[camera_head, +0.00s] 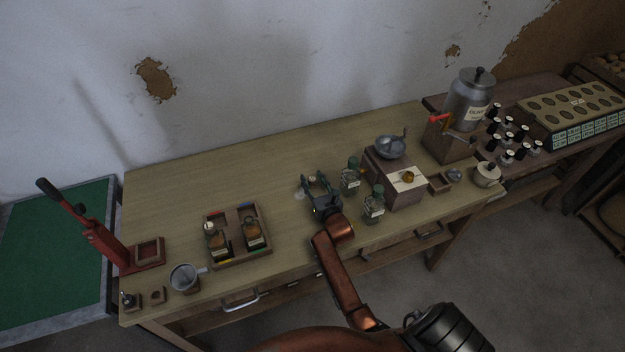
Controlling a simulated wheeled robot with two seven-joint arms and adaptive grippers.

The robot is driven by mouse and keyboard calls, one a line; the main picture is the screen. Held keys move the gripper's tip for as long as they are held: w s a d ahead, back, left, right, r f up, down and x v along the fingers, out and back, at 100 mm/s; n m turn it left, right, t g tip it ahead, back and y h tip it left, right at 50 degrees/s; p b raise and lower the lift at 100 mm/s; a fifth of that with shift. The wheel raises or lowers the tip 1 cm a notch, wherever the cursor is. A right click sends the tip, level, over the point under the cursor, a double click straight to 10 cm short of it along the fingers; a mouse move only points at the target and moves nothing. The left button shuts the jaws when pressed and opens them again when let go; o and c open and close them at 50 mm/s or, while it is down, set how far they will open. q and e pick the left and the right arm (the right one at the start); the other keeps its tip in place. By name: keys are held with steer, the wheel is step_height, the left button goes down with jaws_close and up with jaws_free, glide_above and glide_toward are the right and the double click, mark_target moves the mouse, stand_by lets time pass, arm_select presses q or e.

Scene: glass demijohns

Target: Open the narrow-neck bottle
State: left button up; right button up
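My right gripper (317,184), dark teal, reaches over the middle of the bench with its fingers spread. A small pale object (299,195) shows beside its left finger; I cannot tell what it is. A green-capped glass bottle (350,180) stands upright just right of the gripper, apart from it. A second green-capped bottle (374,209) stands nearer the front edge. Two bottles with brown contents, a left one (217,241) and a right one (253,234), stand in a wooden tray (239,263). I cannot tell which bottle has the narrow neck. My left gripper is out of view.
A red lever press (100,240) and a metal cup (184,278) stand at the left. A wooden grinder (392,185) and a metal canister (468,100) stand at the right, with several small dark bottles beyond. The bench's back middle (240,175) is clear.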

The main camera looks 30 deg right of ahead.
steer(key=shift+s, duration=0.4)
steer(key=p+v, duration=0.1)
steer(key=v, duration=1)
steer(key=shift+s+a+r, duration=0.1)
steer(key=shift+a+r, duration=0.05)
